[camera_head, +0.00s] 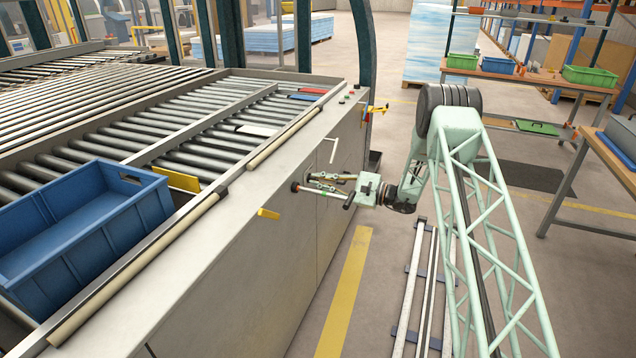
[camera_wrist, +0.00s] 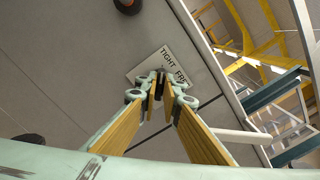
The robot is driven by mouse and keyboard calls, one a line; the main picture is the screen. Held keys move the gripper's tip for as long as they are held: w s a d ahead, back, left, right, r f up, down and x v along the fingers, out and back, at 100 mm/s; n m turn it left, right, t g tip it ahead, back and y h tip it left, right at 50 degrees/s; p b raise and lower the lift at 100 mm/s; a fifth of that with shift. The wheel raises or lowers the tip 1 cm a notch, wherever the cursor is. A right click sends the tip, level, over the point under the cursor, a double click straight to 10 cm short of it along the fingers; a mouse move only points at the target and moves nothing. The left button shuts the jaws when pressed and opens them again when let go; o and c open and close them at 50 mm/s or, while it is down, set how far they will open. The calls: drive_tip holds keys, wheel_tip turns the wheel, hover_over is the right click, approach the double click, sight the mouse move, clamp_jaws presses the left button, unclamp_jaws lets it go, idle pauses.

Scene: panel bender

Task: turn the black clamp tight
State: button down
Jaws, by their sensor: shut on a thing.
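My gripper (camera_wrist: 158,82) is shut on the black clamp (camera_wrist: 161,72) at the grey side panel of the machine. Only a small dark part of the clamp shows between the fingertips; the rest is hidden by the fingers. A white label (camera_wrist: 172,62) reading "TIGHT" and what looks like "FREE" lies on the panel just behind the fingertips. In the head view my gripper (camera_head: 317,181) reaches left to the machine's side, and I cannot make out the clamp there.
A pale bent handle (camera_head: 332,150) stands out from the panel near my gripper. A yellow tab (camera_head: 269,214) and a yellow-and-red fitting (camera_head: 376,109) also stick out. A blue crate (camera_head: 85,220) sits on the rollers. Rails (camera_head: 424,285) lie on the floor.

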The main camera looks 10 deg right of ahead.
drive_tip(key=c, duration=2.8)
unclamp_jaws()
drive_tip(key=shift+v, duration=6)
